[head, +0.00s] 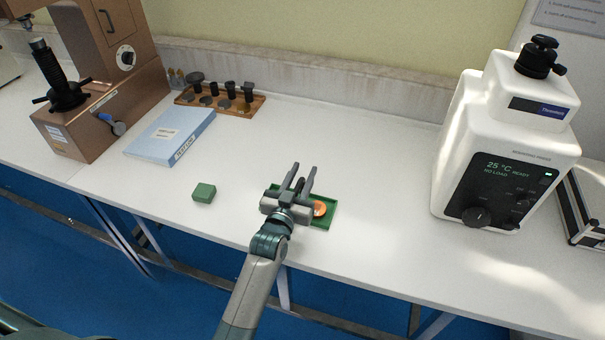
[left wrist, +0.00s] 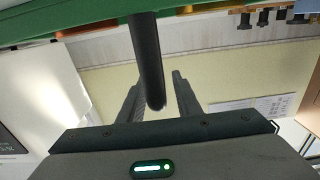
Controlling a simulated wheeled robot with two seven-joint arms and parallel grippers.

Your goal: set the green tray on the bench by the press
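The green tray (head: 328,221) lies on the white bench (head: 371,162) near its front edge, with a round orange-copper piece (head: 319,208) in it. My left gripper (head: 300,172) is over the tray's left part and hides much of it. Its fingers are apart. In the left wrist view the tray (left wrist: 75,26) is a green strip along the top. A dark rounded bar (left wrist: 147,60) extends from it near the open fingers (left wrist: 158,88); I cannot tell if they touch it. A brown press-like machine (head: 112,95) stands at the back left. My right gripper is not in view.
A small green block (head: 204,193) lies left of the tray. A flat blue box (head: 170,136) lies beside the brown machine, with a wooden rack (head: 222,102) of dark pieces behind. A white tester (head: 507,140) stands right. The bench between tray and tester is clear.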

